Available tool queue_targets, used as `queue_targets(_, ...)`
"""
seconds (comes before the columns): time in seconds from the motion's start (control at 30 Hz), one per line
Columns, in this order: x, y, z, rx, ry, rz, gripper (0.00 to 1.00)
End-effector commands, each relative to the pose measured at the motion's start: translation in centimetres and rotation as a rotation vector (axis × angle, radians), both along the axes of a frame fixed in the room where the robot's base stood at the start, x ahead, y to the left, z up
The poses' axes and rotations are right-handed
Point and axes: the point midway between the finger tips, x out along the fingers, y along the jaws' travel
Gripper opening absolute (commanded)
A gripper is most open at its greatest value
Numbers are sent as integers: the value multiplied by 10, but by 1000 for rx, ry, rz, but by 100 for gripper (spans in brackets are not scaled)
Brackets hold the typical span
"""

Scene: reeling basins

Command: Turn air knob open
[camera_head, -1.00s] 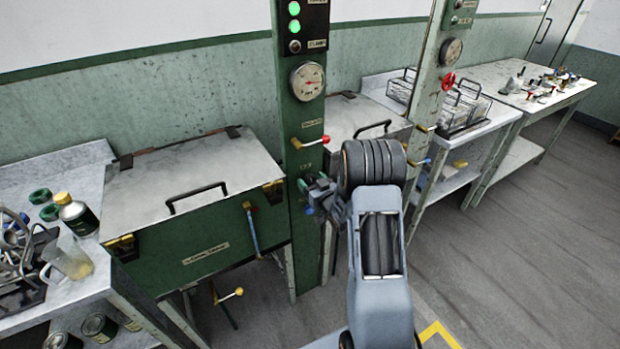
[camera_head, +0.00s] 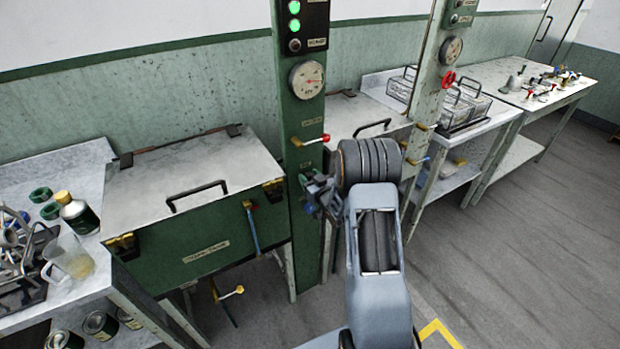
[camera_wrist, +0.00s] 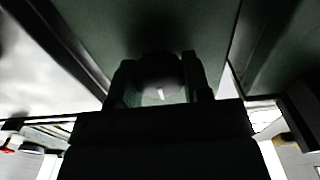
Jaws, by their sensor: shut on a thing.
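The air knob (camera_wrist: 160,72) shows in the wrist view as a dark round knob with a short white mark, slightly tilted from upright. My gripper (camera_wrist: 160,88) is shut on it, with one finger on each side. In the head view my gripper (camera_head: 311,192) is at the green post (camera_head: 299,155), below the lever with a red ball end (camera_head: 325,138). There the knob is mostly hidden by the jaws, and its label is too small to read.
A pressure gauge (camera_head: 307,79) and two green lamps are higher on the post. A lidded green basin (camera_head: 205,250) stands to the left, with a blue lever (camera_head: 252,228) on its front. A second post (camera_head: 428,95) with a red handwheel (camera_head: 447,80) stands to the right.

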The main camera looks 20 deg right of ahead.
Motion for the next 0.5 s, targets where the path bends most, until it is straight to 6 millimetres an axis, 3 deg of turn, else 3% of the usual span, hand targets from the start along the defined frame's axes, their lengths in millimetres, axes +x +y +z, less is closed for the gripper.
queue_targets(0.27,0,0,-2,-26,-4,0,21)
queue_targets(0.5,0,1,-7,-159,-22,-1,21)
